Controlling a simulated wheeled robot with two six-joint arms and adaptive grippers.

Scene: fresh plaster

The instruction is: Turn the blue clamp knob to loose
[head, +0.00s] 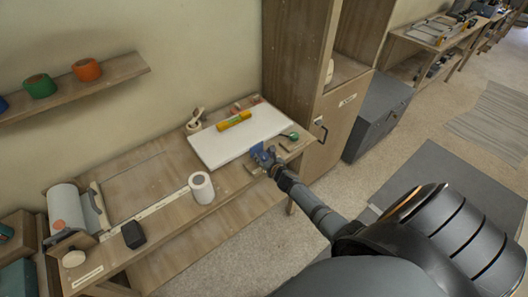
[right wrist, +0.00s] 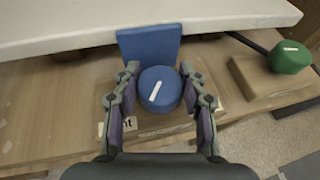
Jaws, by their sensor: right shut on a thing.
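The blue clamp knob (right wrist: 160,91) is a round blue cap with a white line on top, which leans a little right of upright in the right wrist view. It sits in front of a blue upright plate (right wrist: 150,44) at the white board's edge. My right gripper (right wrist: 159,76) is shut on the knob, one finger on each side. In the head view my right gripper (head: 267,161) is at the bench's front edge, and the knob is hard to tell from the blue clamp there. A small label (right wrist: 103,128) is partly hidden by a finger. My left gripper is not in view.
The white board (head: 215,148) carries a yellow tool (head: 233,120). A white roll (head: 201,188) and a dark block (head: 133,235) stand on the bench to the left. A cabinet (head: 325,140) is at the right.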

